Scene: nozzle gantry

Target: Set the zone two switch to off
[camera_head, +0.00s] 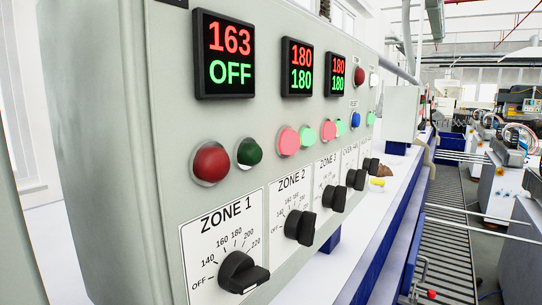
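The zone 2 switch (300,226) is a black rotary knob on a white label plate headed ZONE 2 (291,181). Its scale runs from OFF at the left through numbers around the top. I cannot tell exactly which mark the knob points to. The display (297,67) second from the left reads 180 in red over 180 in green. The red lamp (289,142) and green lamp (308,137) below it look bright. My gripper is not in view, and nothing touches the knob.
The zone 1 knob (242,272) is nearer, at lower left; its display (224,54) reads 163 over OFF. The zone 3 knob (334,198) and more knobs continue along the grey panel (125,140). A roller conveyor (440,240) runs at the right. Space before the panel looks clear.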

